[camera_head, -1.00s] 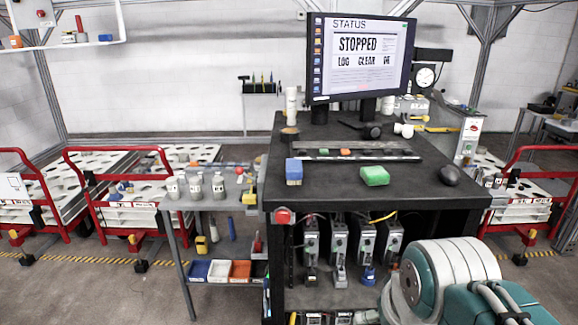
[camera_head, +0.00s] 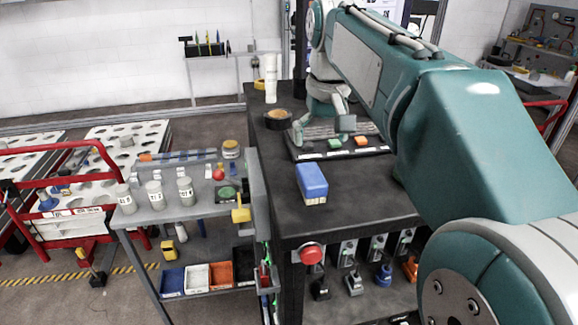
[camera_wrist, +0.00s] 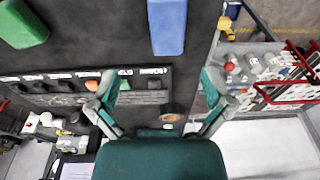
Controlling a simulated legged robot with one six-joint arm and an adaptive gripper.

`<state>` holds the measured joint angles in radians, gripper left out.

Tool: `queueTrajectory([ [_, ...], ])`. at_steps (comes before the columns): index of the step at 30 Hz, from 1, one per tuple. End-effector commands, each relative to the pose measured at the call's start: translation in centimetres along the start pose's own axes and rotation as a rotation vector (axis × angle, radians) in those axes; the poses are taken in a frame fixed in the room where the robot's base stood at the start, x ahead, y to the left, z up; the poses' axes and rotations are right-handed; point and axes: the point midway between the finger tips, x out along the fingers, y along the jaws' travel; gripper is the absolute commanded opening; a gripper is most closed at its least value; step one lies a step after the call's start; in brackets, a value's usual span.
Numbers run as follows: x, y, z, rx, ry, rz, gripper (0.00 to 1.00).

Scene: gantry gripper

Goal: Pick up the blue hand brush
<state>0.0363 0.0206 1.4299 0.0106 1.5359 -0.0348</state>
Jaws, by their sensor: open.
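The blue hand brush (camera_head: 312,180) lies on the black tabletop near its left front corner, a blue block with a pale strip along its lower edge. It also shows in the wrist view (camera_wrist: 167,24) at the top, cut off by the picture edge. My gripper (camera_head: 322,127) is above the table, behind the brush in the head view, near the labelled button strip. In the wrist view my gripper's fingers (camera_wrist: 158,88) are spread wide with nothing between them held. The brush is apart from both fingers.
A green block (camera_wrist: 22,24) lies on the table in the wrist view. A dark roll (camera_head: 277,118) and white cylinder (camera_head: 271,80) stand at the table's back left. A grey cart (camera_head: 140,212) with bottles adjoins at left. Tabletop around the brush is bare.

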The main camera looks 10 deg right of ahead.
Motion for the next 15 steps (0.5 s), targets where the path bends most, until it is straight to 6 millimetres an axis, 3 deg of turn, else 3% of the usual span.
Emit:
queueTrajectory([
  [4, 0.5, -0.2, -0.3, 0.000, -0.007, 0.002, 1.00],
  [15, 5.5, -0.7, -0.2, -0.002, -0.008, 0.005, 1.00],
])
